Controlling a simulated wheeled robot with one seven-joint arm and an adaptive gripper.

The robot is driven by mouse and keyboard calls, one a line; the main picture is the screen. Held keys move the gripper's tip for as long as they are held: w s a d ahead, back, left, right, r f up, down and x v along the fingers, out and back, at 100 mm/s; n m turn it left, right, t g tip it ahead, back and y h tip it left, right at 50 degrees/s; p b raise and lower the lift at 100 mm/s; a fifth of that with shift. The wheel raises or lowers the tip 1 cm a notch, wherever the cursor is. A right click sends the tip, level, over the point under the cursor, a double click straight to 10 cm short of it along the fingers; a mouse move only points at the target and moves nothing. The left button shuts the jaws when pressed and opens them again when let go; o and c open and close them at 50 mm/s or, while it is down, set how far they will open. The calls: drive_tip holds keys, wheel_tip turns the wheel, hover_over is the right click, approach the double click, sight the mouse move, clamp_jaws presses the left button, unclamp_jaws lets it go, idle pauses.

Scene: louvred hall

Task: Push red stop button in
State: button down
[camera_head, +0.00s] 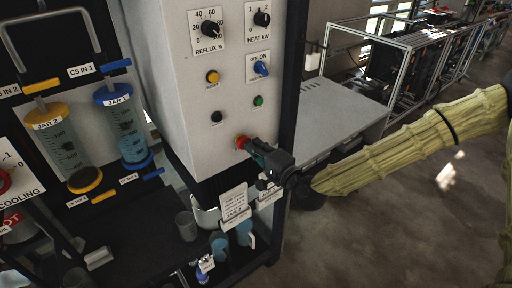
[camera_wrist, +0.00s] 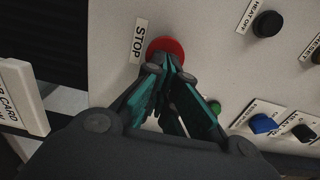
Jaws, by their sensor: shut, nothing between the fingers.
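The red stop button (camera_head: 242,142) is on the lower part of the white control panel's front face. In the wrist view the red button (camera_wrist: 164,47) sits beside a label reading STOP (camera_wrist: 138,41). My gripper (camera_head: 252,150) is at the button, with its fingertips in front of it. In the wrist view my gripper (camera_wrist: 168,66) is shut and empty, its teal-sided fingers covering the button's lower part. The fingertips look touching or very close; I cannot tell how far in the button is.
The panel (camera_head: 190,120) also carries a green button (camera_head: 258,100), black button (camera_head: 217,117), amber button (camera_head: 212,77), blue switch (camera_head: 262,68) and two dials above. Mugs (camera_head: 245,233) and cards (camera_head: 234,203) stand below. Jars (camera_head: 122,130) hang at left; a grey bench (camera_head: 325,112) is right.

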drive_tip(key=shift+b+x, duration=0.65)
drive_tip(key=shift+x, duration=0.2)
drive_tip(key=shift+r, duration=0.2)
drive_tip(key=shift+s+d, duration=0.1)
drive_tip(key=shift+d, duration=0.05)
drive_tip(key=b+v, duration=0.3)
drive_tip(key=v, duration=1.1)
drive_tip(key=shift+f, duration=0.2)
